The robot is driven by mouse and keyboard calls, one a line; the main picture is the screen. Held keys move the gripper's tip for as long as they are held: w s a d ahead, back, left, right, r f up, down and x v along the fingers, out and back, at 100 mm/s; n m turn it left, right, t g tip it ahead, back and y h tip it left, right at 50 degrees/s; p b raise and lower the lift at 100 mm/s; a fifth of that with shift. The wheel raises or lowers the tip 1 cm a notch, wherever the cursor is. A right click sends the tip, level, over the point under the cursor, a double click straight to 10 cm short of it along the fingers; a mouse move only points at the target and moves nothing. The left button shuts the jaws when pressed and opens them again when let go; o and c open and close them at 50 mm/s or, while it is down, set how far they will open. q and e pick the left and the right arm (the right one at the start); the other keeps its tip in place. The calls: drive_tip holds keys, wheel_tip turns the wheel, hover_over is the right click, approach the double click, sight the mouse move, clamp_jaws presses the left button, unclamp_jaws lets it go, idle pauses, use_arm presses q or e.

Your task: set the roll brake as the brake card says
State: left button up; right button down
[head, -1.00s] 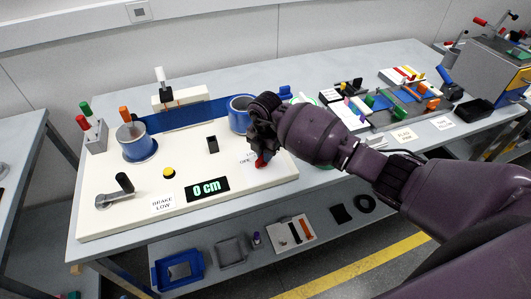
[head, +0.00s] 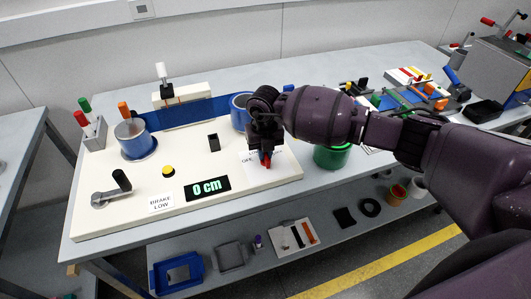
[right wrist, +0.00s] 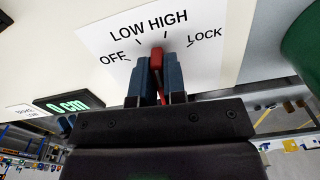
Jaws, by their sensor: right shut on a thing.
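The brake card (head: 160,203) lies on the front of the cream board and reads BRAKE LOW. The brake selector's white label (right wrist: 200,62) shows in the right wrist view with OFF, LOW, HIGH and LOCK in an arc. A red lever (right wrist: 157,58) stands at this label, its tip between the LOW and HIGH marks, seemingly nearer HIGH. My right gripper (right wrist: 159,80) is shut on the red lever, with blue fingers on both sides of it. In the head view my right gripper (head: 264,152) is at the board's right end and hides part of the label. My left gripper is out of view.
The board (head: 110,221) also carries a grey crank (head: 108,195), a yellow button (head: 168,171), a display (head: 207,187) reading 0 cm, and a blue web (head: 187,115) between two rolls. A green container (head: 332,156) stands close right of the board.

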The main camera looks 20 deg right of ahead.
drive_tip(key=n, duration=0.2)
drive_tip(key=n+b, duration=0.1)
drive_tip(key=shift+a+n, duration=0.2)
drive_tip(key=shift+n, duration=0.2)
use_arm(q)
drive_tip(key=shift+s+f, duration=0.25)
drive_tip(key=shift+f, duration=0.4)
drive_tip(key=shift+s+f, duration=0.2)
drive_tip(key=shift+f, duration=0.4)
use_arm(e)
drive_tip(key=shift+r+n, duration=0.1)
drive_tip(key=shift+n, duration=0.4)
use_arm(q)
drive_tip(key=shift+b, duration=0.3)
use_arm(e)
drive_tip(key=shift+a, duration=0.1)
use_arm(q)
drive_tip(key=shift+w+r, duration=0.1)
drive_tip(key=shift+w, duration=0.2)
use_arm(e)
drive_tip(key=c, duration=1.2)
unclamp_jaws()
